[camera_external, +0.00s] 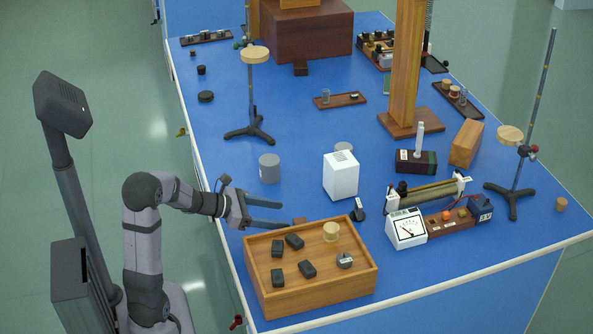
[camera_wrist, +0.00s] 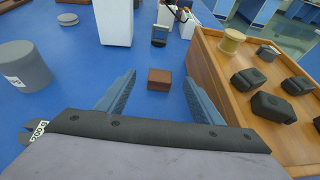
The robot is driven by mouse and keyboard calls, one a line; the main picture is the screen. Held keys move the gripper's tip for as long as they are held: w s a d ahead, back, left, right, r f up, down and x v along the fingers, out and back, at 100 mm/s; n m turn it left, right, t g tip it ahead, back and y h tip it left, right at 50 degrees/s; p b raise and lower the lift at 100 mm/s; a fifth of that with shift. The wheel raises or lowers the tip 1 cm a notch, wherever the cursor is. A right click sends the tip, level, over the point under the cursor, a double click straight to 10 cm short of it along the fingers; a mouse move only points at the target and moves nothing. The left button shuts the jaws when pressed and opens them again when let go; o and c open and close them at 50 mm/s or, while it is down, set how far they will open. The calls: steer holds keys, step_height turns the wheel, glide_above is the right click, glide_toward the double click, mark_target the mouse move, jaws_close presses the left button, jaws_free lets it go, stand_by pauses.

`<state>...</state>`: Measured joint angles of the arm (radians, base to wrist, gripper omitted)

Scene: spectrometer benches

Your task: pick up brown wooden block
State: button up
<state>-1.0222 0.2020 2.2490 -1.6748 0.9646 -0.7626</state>
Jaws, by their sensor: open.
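The brown wooden block (camera_wrist: 160,79) is a small reddish-brown box lying flat on the blue bench. In the wrist view it sits ahead of my gripper (camera_wrist: 160,95), between the lines of the two fingers and apart from both. My gripper is open and empty. In the external view my gripper (camera_external: 282,213) reaches in low from the left, just behind the wooden tray. The block (camera_external: 299,221) shows there only in part, beside the fingertips and behind the tray's back edge.
The wooden tray (camera_external: 325,293) stands close to the right of my gripper in the wrist view, holding several black blocks, a tan spool and a grey weight. A grey cylinder (camera_external: 269,168), a white box (camera_external: 341,175) and a meter (camera_external: 406,229) stand nearby. Open blue bench lies left of the block.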

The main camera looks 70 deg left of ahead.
mark_target(295, 223)
step_height(295, 223, down, 2)
steer(key=shift+f, duration=0.1)
steer(key=shift+x, duration=3.65)
steer(key=shift+d, duration=0.1)
steer(key=c, duration=1.1)
